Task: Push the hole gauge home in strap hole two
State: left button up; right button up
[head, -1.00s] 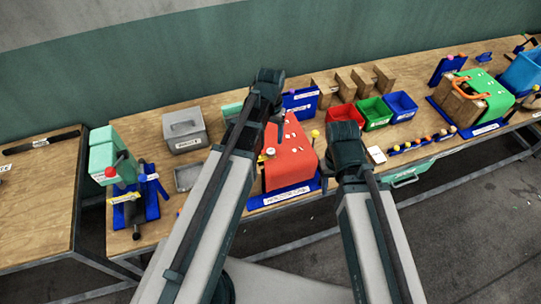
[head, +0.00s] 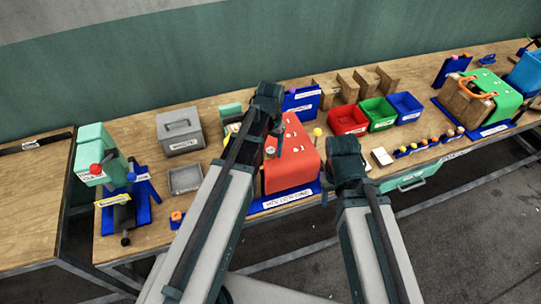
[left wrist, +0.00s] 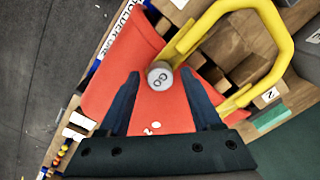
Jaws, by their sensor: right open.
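The red holder (head: 292,175), labelled holder one, stands on the bench between my arms. In the left wrist view its red top (left wrist: 110,80) has small white marks, maybe holes. A round grey cap marked GO (left wrist: 160,76), seemingly the hole gauge, shows over the red top; its lower end is hidden. My left gripper (left wrist: 163,80) is open, its fingers either side of and short of the cap; no contact shows. In the head view my left gripper (head: 268,110) is above the holder's left side. My right gripper (head: 345,165) is open and empty, right of the holder.
A yellow loop handle (left wrist: 275,50) rises close beside the GO cap. A yellow ball knob (head: 317,132) stands at the holder's right. Red (head: 347,130), green and blue bins stand right and behind. A grey waste box (head: 181,142) and a teal press (head: 98,150) stand left.

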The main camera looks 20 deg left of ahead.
pick_arm(q)
grip_shut()
jog(key=shift+r+p, duration=1.5)
dwell(0.5)
jog(key=shift+r+p, duration=2)
